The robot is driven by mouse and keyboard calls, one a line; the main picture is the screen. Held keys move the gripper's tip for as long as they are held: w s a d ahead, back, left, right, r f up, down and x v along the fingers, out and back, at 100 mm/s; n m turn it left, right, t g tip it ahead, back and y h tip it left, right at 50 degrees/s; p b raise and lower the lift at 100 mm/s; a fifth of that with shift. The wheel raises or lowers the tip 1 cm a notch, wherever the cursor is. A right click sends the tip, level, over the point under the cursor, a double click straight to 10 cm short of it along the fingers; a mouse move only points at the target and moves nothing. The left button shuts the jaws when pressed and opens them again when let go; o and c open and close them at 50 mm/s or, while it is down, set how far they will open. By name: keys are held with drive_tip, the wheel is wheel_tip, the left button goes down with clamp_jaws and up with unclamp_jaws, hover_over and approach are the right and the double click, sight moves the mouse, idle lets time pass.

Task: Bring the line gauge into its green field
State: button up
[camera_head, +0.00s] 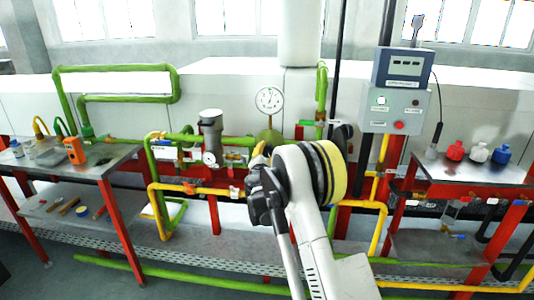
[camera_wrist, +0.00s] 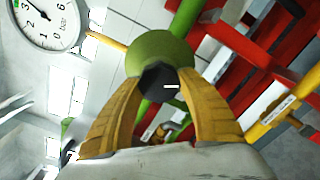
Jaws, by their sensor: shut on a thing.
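The line gauge (camera_head: 269,100) is a round white dial above a green rounded regulator body (camera_head: 270,136). In the wrist view the gauge (camera_wrist: 47,20) is cut off at the upper left. My gripper (camera_wrist: 160,84) is shut on a black knob (camera_wrist: 153,81) with a white mark, in front of the green body (camera_wrist: 160,53). In the head view my arm hides most of the gripper and the knob.
A smaller gauge (camera_head: 209,158) sits left of the regulator among green, red and yellow pipes. A grey control box (camera_head: 394,108) with a red button stands at the right.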

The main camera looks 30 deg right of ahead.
drive_tip(key=m, duration=0.3)
drive_tip(key=shift+r, duration=0.1)
drive_tip(key=o, duration=1.2)
drive_tip(key=shift+w, duration=0.1)
drive_tip(key=v, duration=1.2)
